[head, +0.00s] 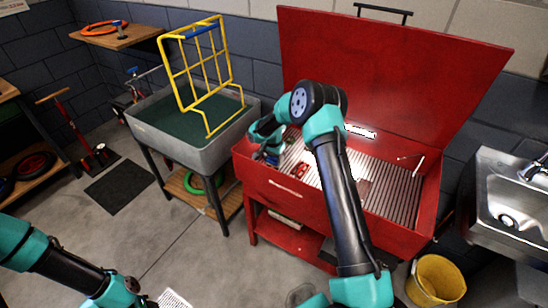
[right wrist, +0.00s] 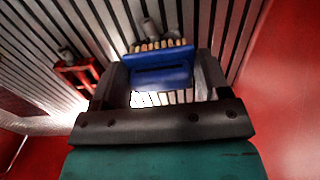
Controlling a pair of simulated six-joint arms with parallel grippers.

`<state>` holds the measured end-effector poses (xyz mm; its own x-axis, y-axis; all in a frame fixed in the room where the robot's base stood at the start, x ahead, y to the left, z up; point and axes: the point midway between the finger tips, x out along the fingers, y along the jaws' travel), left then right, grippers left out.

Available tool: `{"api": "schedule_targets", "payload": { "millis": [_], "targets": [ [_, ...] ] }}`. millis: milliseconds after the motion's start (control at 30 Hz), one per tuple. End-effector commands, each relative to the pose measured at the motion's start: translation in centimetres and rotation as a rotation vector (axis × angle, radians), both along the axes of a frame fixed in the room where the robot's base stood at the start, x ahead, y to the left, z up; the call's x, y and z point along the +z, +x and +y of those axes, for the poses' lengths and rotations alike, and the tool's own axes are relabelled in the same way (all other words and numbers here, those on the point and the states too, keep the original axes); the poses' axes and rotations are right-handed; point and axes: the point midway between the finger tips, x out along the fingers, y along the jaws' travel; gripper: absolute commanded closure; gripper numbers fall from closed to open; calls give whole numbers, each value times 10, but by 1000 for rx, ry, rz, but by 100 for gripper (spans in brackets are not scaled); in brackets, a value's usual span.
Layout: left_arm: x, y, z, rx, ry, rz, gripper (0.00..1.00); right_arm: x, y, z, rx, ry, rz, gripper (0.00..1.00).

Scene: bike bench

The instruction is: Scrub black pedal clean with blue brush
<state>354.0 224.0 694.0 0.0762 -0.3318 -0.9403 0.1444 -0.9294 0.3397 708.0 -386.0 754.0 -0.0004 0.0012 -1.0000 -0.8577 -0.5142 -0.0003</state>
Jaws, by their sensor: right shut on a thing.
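My right gripper (right wrist: 160,78) is shut on the blue brush (right wrist: 163,66) in the right wrist view. The brush's pale bristles (right wrist: 160,45) point away from the gripper, over the slatted floor of the red tank. In the head view my right gripper (head: 270,150) is low inside the left end of the tank. A small grey part (right wrist: 150,28) is just beyond the bristles; I cannot tell whether it is the pedal or whether the brush touches it. No clearly black pedal can be made out. My left arm is at the lower left, its gripper mostly cut off.
A red part (head: 300,170) lies on the slats of the red tank (head: 290,192), whose lid stands open behind. It also shows in the right wrist view (right wrist: 78,75). A grey tub (head: 180,140) with a yellow rack (head: 205,75) stands left. A yellow bucket (head: 436,280) and steel sink (head: 505,200) are right.

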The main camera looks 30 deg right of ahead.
Motion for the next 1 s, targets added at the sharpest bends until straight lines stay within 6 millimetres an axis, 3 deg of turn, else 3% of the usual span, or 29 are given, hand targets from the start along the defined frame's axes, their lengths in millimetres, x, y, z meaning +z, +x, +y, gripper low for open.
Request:
{"api": "schedule_targets", "payload": {
  "millis": [467,1000],
  "targets": [
    [0,0,0,0,0,0,64,0,0,-1,0,0,0,58],
    [0,0,0,0,0,0,64,-1,12,-20,-1,0,0,58]
  ]
}}
